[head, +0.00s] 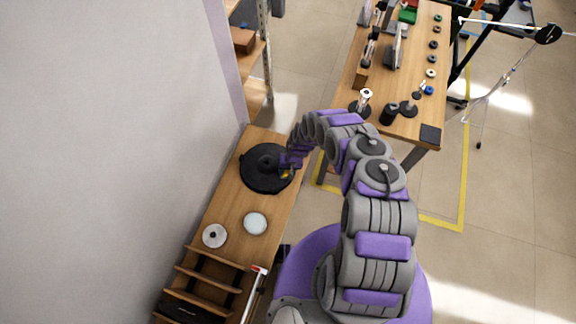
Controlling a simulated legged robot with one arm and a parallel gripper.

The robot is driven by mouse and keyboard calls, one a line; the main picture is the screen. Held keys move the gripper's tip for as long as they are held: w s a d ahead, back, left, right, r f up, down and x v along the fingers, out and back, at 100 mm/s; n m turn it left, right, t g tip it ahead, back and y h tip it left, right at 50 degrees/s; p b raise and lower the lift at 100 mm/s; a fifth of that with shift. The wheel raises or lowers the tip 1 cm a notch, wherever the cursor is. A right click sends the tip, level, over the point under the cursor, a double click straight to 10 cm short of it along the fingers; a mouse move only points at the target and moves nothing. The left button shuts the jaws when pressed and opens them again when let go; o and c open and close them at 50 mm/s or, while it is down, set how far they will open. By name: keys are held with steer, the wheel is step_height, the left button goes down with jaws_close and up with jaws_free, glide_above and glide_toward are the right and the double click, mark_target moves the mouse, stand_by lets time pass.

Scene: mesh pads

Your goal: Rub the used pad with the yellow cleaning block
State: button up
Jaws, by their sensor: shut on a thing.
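A black round disc (258,180), with a smaller raised round part at its middle, lies on the far part of the wooden bench. I cannot tell whether it is the used pad or carries it. My gripper (287,171) is at the right edge of this disc, low over it. It is shut on the yellow cleaning block (285,175), of which only a small yellow patch shows. The rest is hidden by the gripper. I cannot tell whether the block touches the disc.
A pale round disc (255,223) and a light disc with a dark centre (214,236) lie on the wooden bench (228,203). A wooden rack (208,282) stands at its near end. A wall borders its left. Another cluttered table (412,127) stands at the upper right.

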steer(key=shift+s+a+p, duration=0.25)
steer(key=shift+s, duration=0.35)
steer(key=shift+s+a+p, duration=0.25)
steer(key=shift+s, duration=0.35)
steer(key=shift+w, duration=0.15)
steer(key=shift+d+r+p, duration=0.1)
steer(key=shift+r+p, duration=0.35)
steer(key=shift+r, duration=0.05)
steer(key=shift+s+p+v, duration=0.2)
steer(key=shift+p+v, duration=0.9)
steer(key=shift+v, duration=0.15)
steer(key=shift+s+p+v, duration=0.2)
steer(key=shift+p+v, duration=0.85)
steer(key=shift+v, duration=0.2)
steer(key=shift+d, duration=0.2)
steer(key=shift+s+p+v, duration=0.1)
steer(key=shift+p+v, duration=0.55)
steer(key=shift+v, duration=0.1)
steer(key=shift+s+p+v, duration=0.15)
steer(key=shift+p+v, duration=0.5)
steer(key=shift+v, duration=0.1)
